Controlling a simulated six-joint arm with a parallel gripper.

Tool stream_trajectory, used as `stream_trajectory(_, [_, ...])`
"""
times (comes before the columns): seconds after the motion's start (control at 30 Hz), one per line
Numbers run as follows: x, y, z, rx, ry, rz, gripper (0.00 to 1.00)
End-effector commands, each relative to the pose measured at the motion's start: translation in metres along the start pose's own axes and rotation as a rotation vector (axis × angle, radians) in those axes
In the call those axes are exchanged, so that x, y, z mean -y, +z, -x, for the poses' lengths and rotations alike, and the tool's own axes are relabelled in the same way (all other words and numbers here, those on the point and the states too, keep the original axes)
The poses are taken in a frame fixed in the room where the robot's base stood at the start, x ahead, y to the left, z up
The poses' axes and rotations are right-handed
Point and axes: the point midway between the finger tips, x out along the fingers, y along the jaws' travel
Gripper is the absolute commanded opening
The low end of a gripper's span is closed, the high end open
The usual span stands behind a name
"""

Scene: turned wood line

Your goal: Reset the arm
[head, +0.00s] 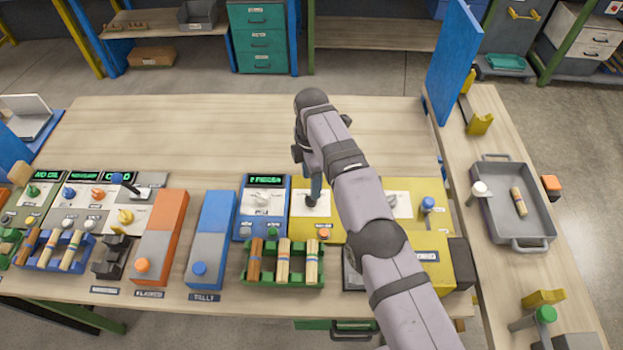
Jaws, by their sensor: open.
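My arm reaches up from the bottom right over the workbench (230,125). My gripper (315,200) points down over the white-topped part of the yellow station (333,230), near the middle of the bench. The gripper is small and partly covered by my own arm, so its fingertips are hard to make out. No workpiece shows in it. Whether it touches anything on the station cannot be told.
A green rack (283,285) with several wooden pieces stands in front of my gripper. Blue (212,240) and orange (161,240) boxes stand to its left. A grey tray (545,228) holds one wooden piece. The bench's back half is clear; a blue post (452,60) rises at right.

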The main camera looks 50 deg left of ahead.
Motion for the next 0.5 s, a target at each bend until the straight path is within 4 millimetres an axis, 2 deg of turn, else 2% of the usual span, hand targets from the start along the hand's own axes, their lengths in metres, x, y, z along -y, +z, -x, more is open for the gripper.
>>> stream_trajectory(0.37, [0.0001, 0.0000, -0.0003, 0.000, 0.000, 0.000, 0.46])
stream_trajectory(0.5, [0.0002, 0.0057, 0.0021, 0.000, 0.000, -0.021, 0.46])
